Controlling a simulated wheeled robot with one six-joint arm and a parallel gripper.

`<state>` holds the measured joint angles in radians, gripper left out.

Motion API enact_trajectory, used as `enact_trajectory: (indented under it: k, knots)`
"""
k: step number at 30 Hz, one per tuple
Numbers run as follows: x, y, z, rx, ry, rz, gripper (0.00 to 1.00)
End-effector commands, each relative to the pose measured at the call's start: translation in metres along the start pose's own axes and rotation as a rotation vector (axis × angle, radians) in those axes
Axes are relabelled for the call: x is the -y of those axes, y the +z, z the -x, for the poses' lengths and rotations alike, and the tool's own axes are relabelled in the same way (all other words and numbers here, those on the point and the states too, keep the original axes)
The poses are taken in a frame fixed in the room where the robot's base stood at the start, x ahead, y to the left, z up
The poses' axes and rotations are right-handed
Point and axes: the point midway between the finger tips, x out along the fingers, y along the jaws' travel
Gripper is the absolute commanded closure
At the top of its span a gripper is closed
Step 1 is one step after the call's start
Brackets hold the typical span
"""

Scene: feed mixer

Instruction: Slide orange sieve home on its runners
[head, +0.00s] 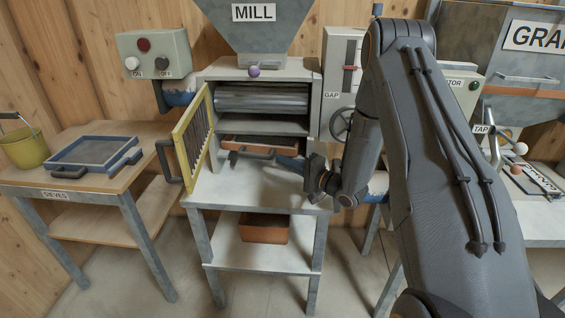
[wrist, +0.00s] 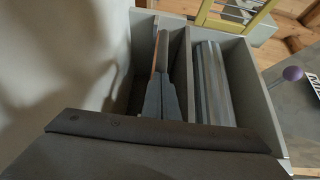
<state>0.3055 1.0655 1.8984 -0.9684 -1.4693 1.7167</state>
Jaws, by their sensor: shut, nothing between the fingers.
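The orange sieve (head: 262,142) sits in the lower opening of the mill (head: 313,90), below the grey rollers. Its orange front edge and dark handle (head: 250,155) face out; how deep it sits is hard to tell. In the wrist view a thin orange strip of the sieve (wrist: 160,52) shows beyond my fingers. My gripper (head: 283,161) is shut and empty, with its blue-grey fingers close to the right part of the sieve's front. My gripper also shows in the wrist view (wrist: 163,88), pointing into the opening. Whether the fingers touch the sieve I cannot tell. The runners are hidden.
A yellow barred guard (head: 193,136) stands swung open at the opening's left. A blue-framed sieve (head: 95,154) and a yellow bucket (head: 25,148) are on the left table. An orange bin (head: 263,229) is on the lower shelf. A handwheel (head: 342,124) is to the right.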

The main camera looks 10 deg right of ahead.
Motion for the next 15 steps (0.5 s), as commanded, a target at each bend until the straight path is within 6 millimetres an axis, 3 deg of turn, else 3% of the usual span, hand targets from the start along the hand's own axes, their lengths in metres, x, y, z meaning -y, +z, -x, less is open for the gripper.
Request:
enact_trajectory:
  k: [4,15]
  knots:
    - [0.000,-0.018,0.017,0.003,0.000,0.000,1.00]
    - [-0.001,-0.018,0.093,0.003,0.000,-0.001,1.00]
